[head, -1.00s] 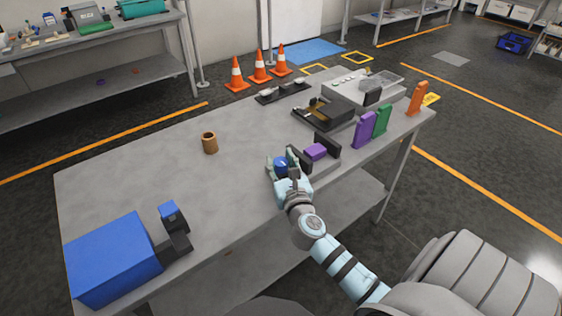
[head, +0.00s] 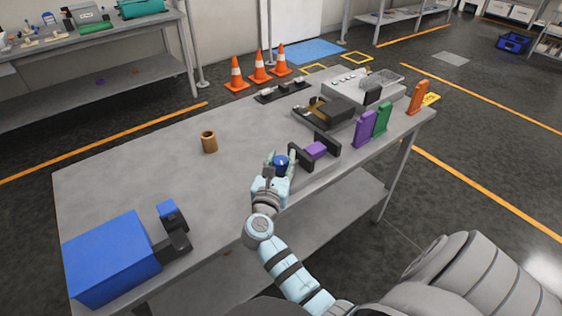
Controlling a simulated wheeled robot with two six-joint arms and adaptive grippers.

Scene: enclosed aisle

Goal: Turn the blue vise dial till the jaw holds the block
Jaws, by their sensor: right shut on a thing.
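The blue dial (head: 281,161) is at the left end of a dark vise (head: 328,141) near the front edge of the table. A purple block (head: 316,150) sits between the two dark jaw plates. I cannot tell whether both plates touch it. My right gripper (head: 279,168) is shut on the blue dial, its fingers around it, and partly hides it. My left gripper is not in view.
The grey table (head: 130,180) carries a brown cup (head: 209,142), a large blue box (head: 112,258) at the front left, and purple (head: 364,129), green (head: 382,118) and orange (head: 417,97) upright pieces at the right. Bare tabletop lies left of the vise.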

